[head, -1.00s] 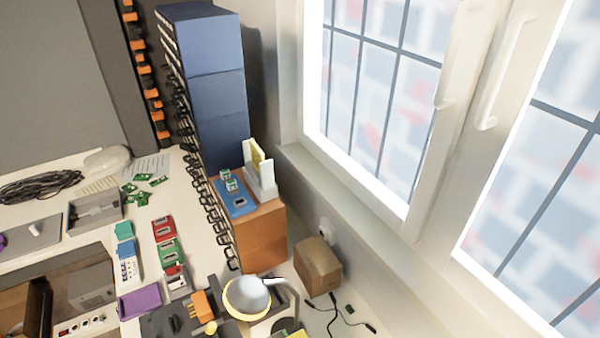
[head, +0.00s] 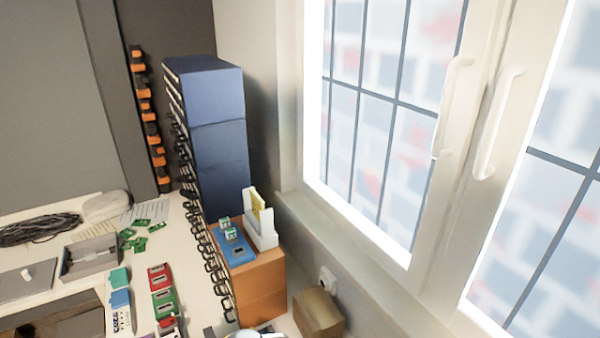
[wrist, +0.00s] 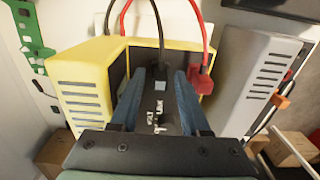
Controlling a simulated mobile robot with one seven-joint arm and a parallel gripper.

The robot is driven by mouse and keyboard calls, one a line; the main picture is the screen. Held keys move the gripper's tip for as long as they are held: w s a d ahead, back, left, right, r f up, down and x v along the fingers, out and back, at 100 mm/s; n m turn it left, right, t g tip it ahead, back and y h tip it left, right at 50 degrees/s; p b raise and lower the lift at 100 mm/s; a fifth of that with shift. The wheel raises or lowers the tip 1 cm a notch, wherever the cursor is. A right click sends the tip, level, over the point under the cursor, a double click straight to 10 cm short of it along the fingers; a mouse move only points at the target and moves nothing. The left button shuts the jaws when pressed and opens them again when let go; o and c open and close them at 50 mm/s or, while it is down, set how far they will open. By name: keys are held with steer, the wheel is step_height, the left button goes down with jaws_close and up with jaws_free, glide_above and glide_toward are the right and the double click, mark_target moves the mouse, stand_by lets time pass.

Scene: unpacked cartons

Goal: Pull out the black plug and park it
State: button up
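In the wrist view a yellow-cased unit (wrist: 92,88) with a dark front panel (wrist: 158,98) fills the middle. A black cable (wrist: 160,28) comes down to this panel between my fingertips; its black plug blends into the dark panel, and I cannot make out its outline. A red plug (wrist: 201,82) with a red cable sits to the right, outside my right finger. My gripper (wrist: 159,76) has its two blue fingers apart, on either side of the panel's white lettering. I cannot tell whether either finger touches the plug. The gripper is not in the head view.
A grey slotted unit (wrist: 258,85) stands close on the right in the wrist view. In the head view, blue cabinets (head: 215,120), an orange box (head: 258,282) and a cardboard box (head: 318,312) stand near the window.

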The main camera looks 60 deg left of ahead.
steer(key=shift+o, duration=0.4)
step_height(320, 180, up, 13)
steer(key=shift+b, duration=0.45)
